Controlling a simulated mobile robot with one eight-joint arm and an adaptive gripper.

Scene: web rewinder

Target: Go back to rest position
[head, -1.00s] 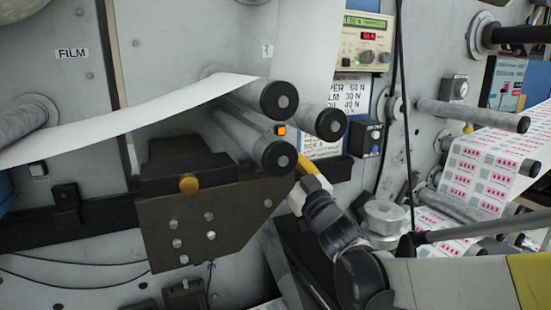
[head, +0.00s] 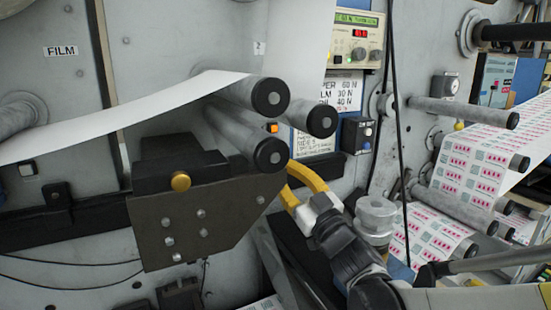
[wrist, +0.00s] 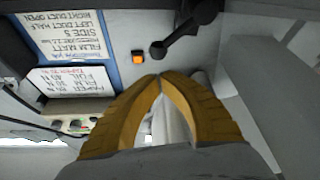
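My gripper (head: 291,178) has two yellow fingers. In the head view it sits just right of the lowest roller's black end cap (head: 271,154).
A dark bracket plate (head: 205,215) with a brass knob stands left of my gripper. A grey metal cylinder (head: 375,218) stands close right of it. A black cable (head: 397,130) hangs nearby. White web (head: 120,108) runs over the rollers, and printed labels (head: 470,160) run at right.

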